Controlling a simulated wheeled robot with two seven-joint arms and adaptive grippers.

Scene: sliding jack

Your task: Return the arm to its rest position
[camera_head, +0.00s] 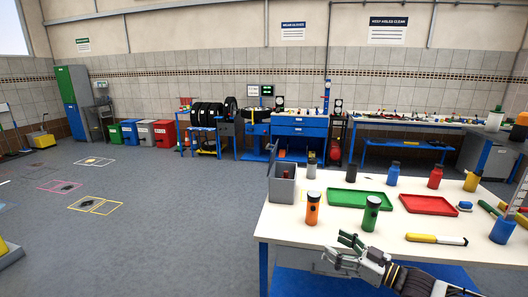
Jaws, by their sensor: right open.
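My right gripper (346,253) is at the front edge of the white table (290,222), with its arm coming in from the bottom right. Its fingers are spread, and I see nothing between them. The green bottle (371,213) and the orange bottle (313,208) stand upright on the table just beyond it, apart from the fingers. My left gripper does not show.
Open floor (165,230) lies left of the table. Workbenches and tires line the back wall.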

